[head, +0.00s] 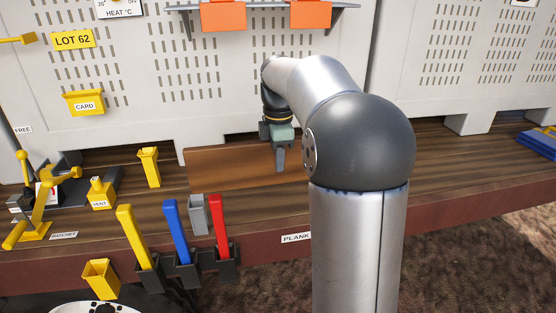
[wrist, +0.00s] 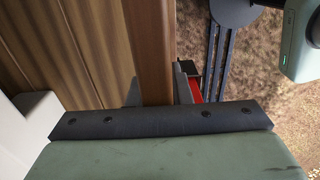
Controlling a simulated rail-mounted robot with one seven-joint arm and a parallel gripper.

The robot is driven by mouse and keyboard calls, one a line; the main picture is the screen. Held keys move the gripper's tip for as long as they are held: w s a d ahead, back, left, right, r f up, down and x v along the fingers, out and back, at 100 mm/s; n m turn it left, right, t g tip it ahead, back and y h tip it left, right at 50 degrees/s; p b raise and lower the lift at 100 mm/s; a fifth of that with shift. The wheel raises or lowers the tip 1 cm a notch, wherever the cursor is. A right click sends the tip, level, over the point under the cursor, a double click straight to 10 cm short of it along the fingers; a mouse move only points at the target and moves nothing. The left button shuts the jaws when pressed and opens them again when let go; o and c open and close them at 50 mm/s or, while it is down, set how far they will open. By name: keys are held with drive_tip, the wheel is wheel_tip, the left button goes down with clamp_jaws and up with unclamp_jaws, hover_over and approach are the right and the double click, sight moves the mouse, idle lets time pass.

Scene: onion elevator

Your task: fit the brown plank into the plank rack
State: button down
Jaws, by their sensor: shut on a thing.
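The brown plank (head: 225,168) is a long flat board standing on its long edge over the wooden bench, left of my arm in the head view. My gripper (head: 280,163) is shut on the plank near its right part, coming down from above. In the wrist view the plank's narrow edge (wrist: 153,45) runs between the two fingers of my gripper (wrist: 157,92). I cannot tell whether its lower edge touches the bench. A white PLANK label (head: 296,237) is on the bench's front edge, partly beside my arm. I cannot make out the plank rack; my arm hides the bench there.
Yellow, blue and red (head: 219,225) handles stand in dark holders at the bench front, with a grey holder (head: 198,213) behind. A yellow holder (head: 149,166) is left of the plank. The perforated grey wall (head: 150,75) rises behind. Blue items (head: 540,142) lie far right.

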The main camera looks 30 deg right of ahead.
sight(279, 182)
drive_tip(key=shift+f+b, duration=4.45)
drive_tip(key=shift+f, duration=1.9)
drive_tip(key=c, duration=1.2)
unclamp_jaws()
drive_tip(key=shift+c, duration=0.2)
drive_tip(key=shift+f, duration=0.1)
wheel_tip(279, 182, up, 18)
drive_tip(key=shift+f+p, duration=0.25)
drive_tip(key=shift+p, duration=0.45)
